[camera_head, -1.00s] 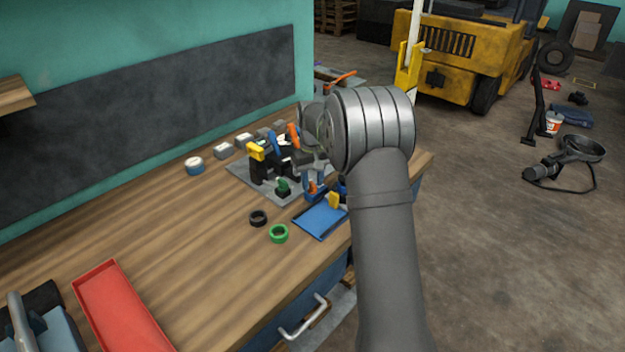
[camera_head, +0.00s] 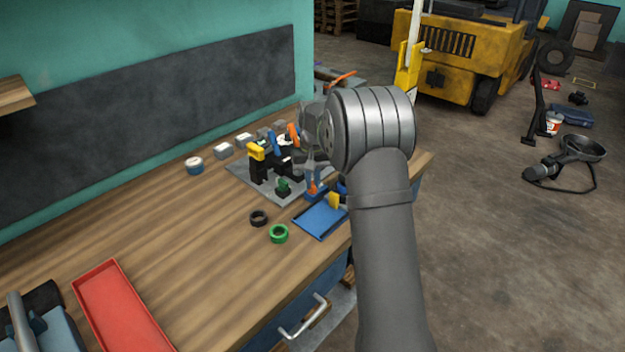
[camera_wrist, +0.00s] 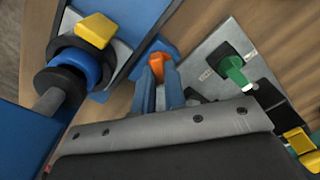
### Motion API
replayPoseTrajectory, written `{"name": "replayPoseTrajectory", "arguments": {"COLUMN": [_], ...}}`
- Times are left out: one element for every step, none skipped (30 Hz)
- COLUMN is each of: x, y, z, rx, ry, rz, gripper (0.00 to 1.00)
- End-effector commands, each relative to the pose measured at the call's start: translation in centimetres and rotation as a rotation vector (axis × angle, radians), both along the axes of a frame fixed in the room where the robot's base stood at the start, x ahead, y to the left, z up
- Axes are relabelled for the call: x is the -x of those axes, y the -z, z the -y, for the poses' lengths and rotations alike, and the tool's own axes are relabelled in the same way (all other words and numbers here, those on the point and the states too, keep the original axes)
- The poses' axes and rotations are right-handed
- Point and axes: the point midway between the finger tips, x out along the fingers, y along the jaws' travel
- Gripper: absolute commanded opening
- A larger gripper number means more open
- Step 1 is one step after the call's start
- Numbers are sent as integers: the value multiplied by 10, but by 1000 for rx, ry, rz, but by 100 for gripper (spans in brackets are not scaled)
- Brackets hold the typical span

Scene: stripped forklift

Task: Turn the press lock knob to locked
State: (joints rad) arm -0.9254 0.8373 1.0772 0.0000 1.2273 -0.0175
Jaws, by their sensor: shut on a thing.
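In the wrist view my gripper (camera_wrist: 158,88) has its two blue fingers on either side of an orange knob (camera_wrist: 158,63). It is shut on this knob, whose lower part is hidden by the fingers. The knob sits at a blue base (camera_wrist: 160,46) beside the grey plate; in the head view the orange knob (camera_head: 313,189) shows small at the plate's front right. My arm hides part of that area. A green knob (camera_wrist: 236,73) stands on the grey plate (camera_wrist: 208,55) near small white labels, too small to read.
A blue tray (camera_head: 321,221) with a yellow piece lies close by the gripper. Black and green rings (camera_head: 279,234) lie in front of the plate. Upright levers with yellow, blue and orange tops (camera_head: 255,150) stand on the plate.

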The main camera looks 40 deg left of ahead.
Motion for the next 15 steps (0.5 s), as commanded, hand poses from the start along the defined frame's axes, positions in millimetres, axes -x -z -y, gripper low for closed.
{"name": "replayPoseTrajectory", "arguments": {"x": [0,0,0,0,0,0,0,0,0,0,0,0,0,0,0], "y": [-1,-1,-1,-1,-1,-1,-1,-1,-1,-1,-1,-1,-1,-1,-1], "z": [0,0,0,0,0,0,0,0,0,0,0,0,0,0,0], "rx": [-1,-1,-1,-1,-1,-1,-1,-1,-1,-1,-1,-1,-1,-1,-1], "ry": [40,68,106,134,163,201,230,259,297,325,354,392,420,449,486], "rz": [1,1,1,1,1,1,1,1,1,1,1,1,1,1,1], "gripper": [0,0,0,0,0,0,0,0,0,0,0,0,0,0,0]}}
